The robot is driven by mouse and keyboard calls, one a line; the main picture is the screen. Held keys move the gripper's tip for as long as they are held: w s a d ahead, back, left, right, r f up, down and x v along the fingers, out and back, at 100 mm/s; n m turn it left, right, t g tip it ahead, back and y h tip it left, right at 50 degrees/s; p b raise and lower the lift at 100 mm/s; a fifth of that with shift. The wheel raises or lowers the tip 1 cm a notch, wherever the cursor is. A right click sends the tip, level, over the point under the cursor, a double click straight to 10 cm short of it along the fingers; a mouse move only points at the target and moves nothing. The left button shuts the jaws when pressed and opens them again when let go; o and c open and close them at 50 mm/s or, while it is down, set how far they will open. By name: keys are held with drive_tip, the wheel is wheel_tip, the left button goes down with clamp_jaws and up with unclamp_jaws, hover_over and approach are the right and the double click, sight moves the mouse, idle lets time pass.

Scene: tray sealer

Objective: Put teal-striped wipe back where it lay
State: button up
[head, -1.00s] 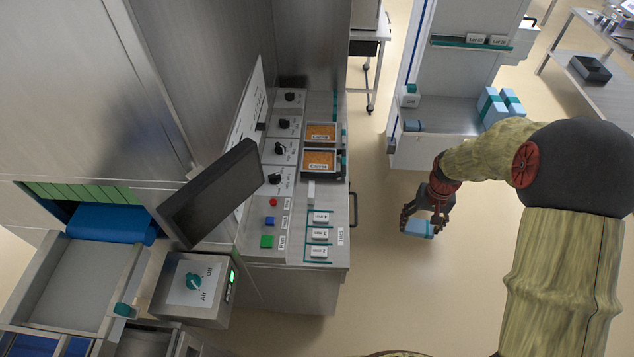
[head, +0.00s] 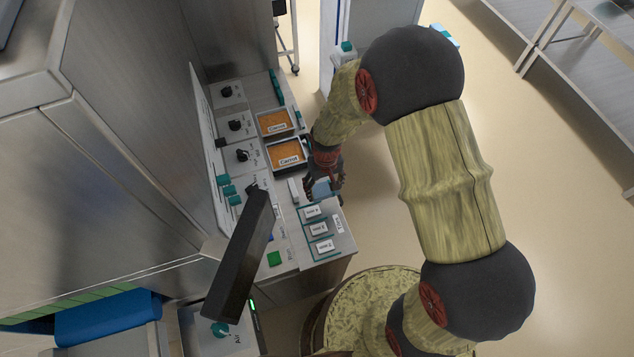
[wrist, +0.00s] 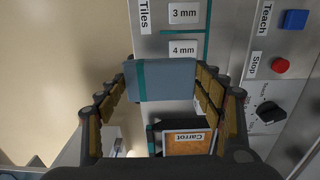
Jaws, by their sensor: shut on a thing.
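A folded blue-grey wipe with a teal stripe along its left side (wrist: 168,80) is in the wrist view. My gripper (wrist: 163,88) is shut on it, with a dark-and-yellow finger at each side. In the head view my gripper (head: 326,180) is low over the right side of the machine's counter, holding the wipe (head: 321,190) between the carrot trays and the tile plates. The fingers hide part of the wipe there. I cannot tell whether the wipe touches the counter.
Two orange carrot trays (head: 286,154) lie just behind my gripper. Tile plates (head: 318,229) and a white block (head: 294,190) are close by. Knobs (head: 235,125) line the panel at left. A dark screen (head: 240,255) stands in front. Open floor (head: 540,200) is at right.

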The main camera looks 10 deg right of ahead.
drive_tip(key=w+f, duration=0.4)
drive_tip(key=w, duration=0.1)
drive_tip(key=w+a+f+b, duration=0.1)
drive_tip(key=w+f, duration=0.1)
drive_tip(key=f, duration=0.1)
drive_tip(key=shift+w, duration=0.25)
drive_tip(key=shift+w+f+b, duration=0.1)
drive_tip(key=shift+f+b, duration=0.25)
drive_tip(key=shift+f, duration=1.25)
drive_tip(key=shift+f, duration=0.15)
drive_tip(key=o, duration=1.1)
